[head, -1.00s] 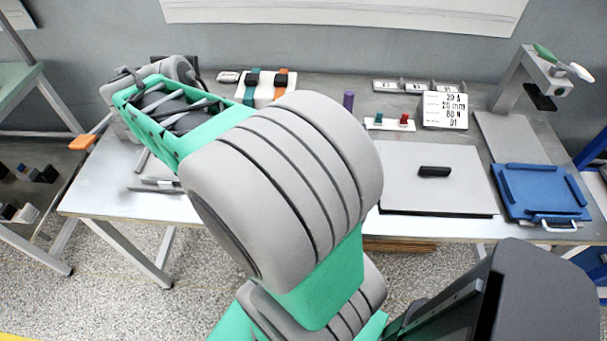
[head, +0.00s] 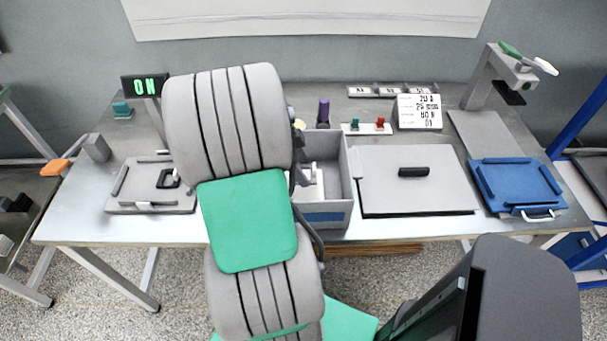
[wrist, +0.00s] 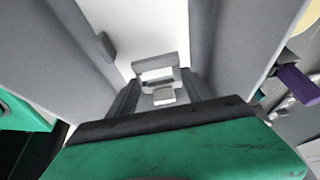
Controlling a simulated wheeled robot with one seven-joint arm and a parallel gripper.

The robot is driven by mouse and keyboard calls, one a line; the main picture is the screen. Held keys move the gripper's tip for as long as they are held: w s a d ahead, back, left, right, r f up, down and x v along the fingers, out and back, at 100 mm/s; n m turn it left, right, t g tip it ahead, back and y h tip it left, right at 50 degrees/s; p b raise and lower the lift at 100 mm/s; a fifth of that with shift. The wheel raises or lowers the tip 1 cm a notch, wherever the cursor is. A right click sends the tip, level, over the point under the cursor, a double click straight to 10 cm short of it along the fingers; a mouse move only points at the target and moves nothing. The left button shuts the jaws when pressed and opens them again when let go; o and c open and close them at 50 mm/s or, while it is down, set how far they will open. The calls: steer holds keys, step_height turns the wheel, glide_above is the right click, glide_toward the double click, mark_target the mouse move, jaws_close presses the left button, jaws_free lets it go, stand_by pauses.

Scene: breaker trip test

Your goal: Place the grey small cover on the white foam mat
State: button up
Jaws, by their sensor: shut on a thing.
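My gripper (wrist: 157,96) is shut on a small light-grey piece, the grey small cover (wrist: 155,73), in the wrist view. Its frame-like end shows just past the fingertips; the rest is hidden by the fingers. A flat white surface, which looks like the white foam mat (wrist: 150,28), lies beyond it between grey walls. I cannot tell whether the cover touches it. In the head view, a white patch of the mat (head: 316,186) shows inside an open grey bin (head: 347,185). My arm hides most of the gripper and the bin's left side there.
Right of the bin lie a large grey lid (head: 440,190) with a black handle and a blue tray (head: 517,187). A purple cylinder (head: 323,112) stands behind the bin.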

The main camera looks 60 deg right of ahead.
steer(key=f, duration=0.3)
steer(key=shift+s+d+f+p, duration=0.15)
steer(key=shift+d+f+p, duration=0.2)
steer(key=shift+f, duration=0.15)
steer(key=shift+f, duration=0.2)
steer(key=o, duration=1.5)
steer(key=shift+r, duration=0.1)
